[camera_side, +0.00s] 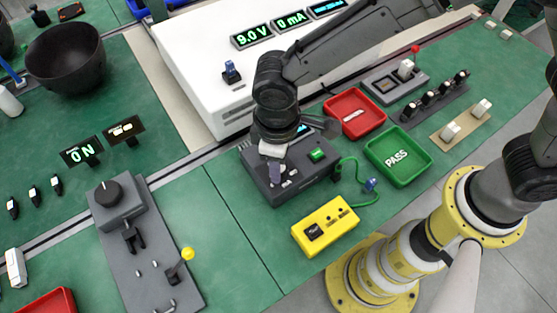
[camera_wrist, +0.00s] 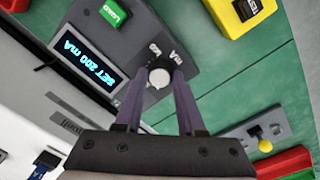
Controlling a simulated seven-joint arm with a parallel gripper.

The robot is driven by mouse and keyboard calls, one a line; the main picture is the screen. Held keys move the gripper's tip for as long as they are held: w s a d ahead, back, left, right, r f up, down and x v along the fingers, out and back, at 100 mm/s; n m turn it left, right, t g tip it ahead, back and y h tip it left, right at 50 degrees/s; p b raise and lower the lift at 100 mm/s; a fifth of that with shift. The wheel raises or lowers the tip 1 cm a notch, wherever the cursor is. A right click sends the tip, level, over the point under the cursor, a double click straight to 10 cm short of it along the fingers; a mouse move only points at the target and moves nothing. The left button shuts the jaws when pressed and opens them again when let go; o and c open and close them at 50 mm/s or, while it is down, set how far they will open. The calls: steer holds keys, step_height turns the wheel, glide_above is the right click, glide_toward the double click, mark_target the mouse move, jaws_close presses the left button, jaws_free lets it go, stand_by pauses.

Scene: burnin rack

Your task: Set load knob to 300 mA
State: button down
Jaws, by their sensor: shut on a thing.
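The dark grey load box (camera_side: 262,184) stands on the green bench in front of the white supply. In the wrist view its display (camera_wrist: 88,56) reads SET 200 mA, and a green LOAD button (camera_wrist: 113,12) sits beside it. My gripper (camera_side: 275,172) points down over the box's left part. In the wrist view its two purple fingers are shut on the pale load knob (camera_wrist: 158,77), one at each side. The lettering by the knob is partly legible, including mA. The knob is hidden by the gripper in the side view.
The white supply (camera_side: 190,60) shows 9.0 V and 0 mA. A yellow box (camera_side: 325,226) with a green cable is in front of the load box. A red tray (camera_side: 355,112) and green PASS tray (camera_side: 398,156) stand right.

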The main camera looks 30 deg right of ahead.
steer(key=m, duration=0.3)
steer(key=shift+m, duration=0.4)
steer(key=shift+r+m, duration=0.1)
steer(key=shift+m, duration=1.8)
steer(key=c, duration=0.5)
jaws_free()
steer(key=r, duration=1.3)
steer(key=shift+a+r, duration=0.3)
steer(key=shift+r, duration=0.1)
